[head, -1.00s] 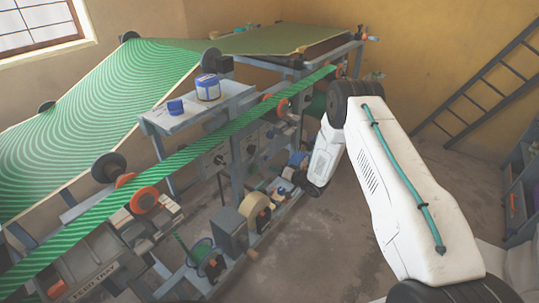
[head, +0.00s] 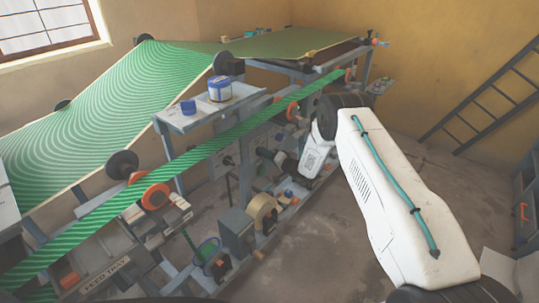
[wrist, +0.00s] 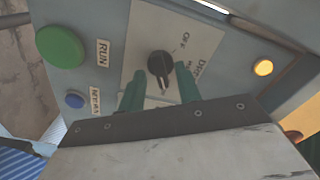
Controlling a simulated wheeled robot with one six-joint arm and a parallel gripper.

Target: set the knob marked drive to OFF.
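The drive knob (wrist: 161,63) is black and round with a raised grip, on a pale plate (wrist: 143,32) in the wrist view. The plate carries the word OFF above and right of the knob, and Drive at its right. A light pointer mark shows at the knob's lower end, away from OFF. My gripper (wrist: 160,86) is open, with one green finger at the lower left of the knob and the other at its lower right. Whether either finger touches the knob I cannot tell. In the head view, my gripper is hard to make out against the machine.
On the same panel are a green RUN button (wrist: 60,47), a small blue button (wrist: 75,100) and a lit amber lamp (wrist: 263,67). In the head view, a green belt (head: 215,146) runs above the panel. Open floor (head: 325,245) lies in front of the machine.

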